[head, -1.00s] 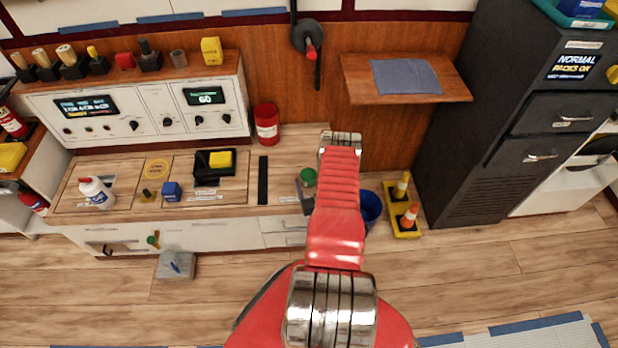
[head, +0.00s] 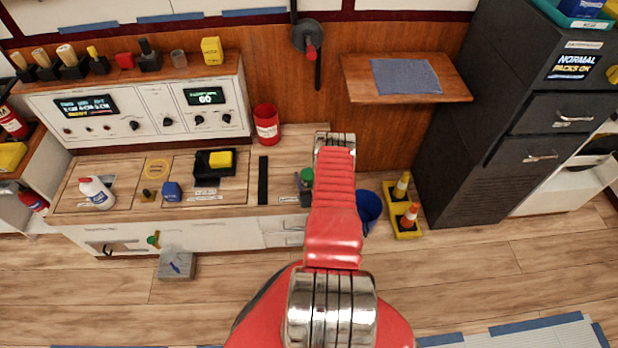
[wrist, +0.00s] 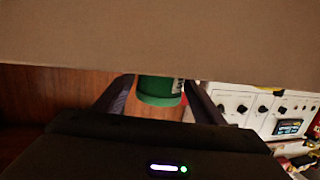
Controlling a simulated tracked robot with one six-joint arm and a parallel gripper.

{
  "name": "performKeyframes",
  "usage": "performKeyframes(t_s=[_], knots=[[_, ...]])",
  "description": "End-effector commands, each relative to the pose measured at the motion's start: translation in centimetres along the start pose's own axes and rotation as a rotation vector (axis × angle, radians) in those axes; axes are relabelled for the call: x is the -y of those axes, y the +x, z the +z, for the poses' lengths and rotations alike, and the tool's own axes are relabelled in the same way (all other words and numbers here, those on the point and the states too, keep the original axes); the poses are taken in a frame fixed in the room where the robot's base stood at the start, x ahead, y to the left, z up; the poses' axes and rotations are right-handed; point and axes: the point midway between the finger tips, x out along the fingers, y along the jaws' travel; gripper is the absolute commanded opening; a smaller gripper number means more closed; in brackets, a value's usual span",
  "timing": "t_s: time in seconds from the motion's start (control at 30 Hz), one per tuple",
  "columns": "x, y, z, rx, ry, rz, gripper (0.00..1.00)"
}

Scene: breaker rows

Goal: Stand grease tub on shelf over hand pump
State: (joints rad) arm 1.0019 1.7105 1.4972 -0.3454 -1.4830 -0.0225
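The green tub (head: 307,175), which I take to be the grease tub, shows just left of my red arm, at the bench's right end. In the wrist view the tub (wrist: 160,90) has a pale label at its right edge and sits between the two dark fingers of my gripper (wrist: 160,85), which close against its sides. A plain tan surface hides the fingertips and part of the tub. A wooden wall shelf (head: 440,88) carries a blue-grey cloth (head: 406,76). A black wall fitting with a red handle (head: 309,45), possibly the hand pump, is left of it.
A red can (head: 266,124) stands on the bench behind my gripper. An instrument panel (head: 160,122) is at the left. A blue bucket (head: 369,208) and a yellow tray with cones (head: 404,218) stand right of my arm, before a dark cabinet (head: 480,140).

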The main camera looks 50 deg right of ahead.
Motion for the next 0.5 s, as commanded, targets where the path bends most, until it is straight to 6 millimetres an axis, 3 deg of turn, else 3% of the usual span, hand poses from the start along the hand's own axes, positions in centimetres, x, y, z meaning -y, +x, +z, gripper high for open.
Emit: performKeyframes(t_s=[0.5], knots=[[0.00,-0.01,0.00,0.000,0.000,0.000,0.27]])
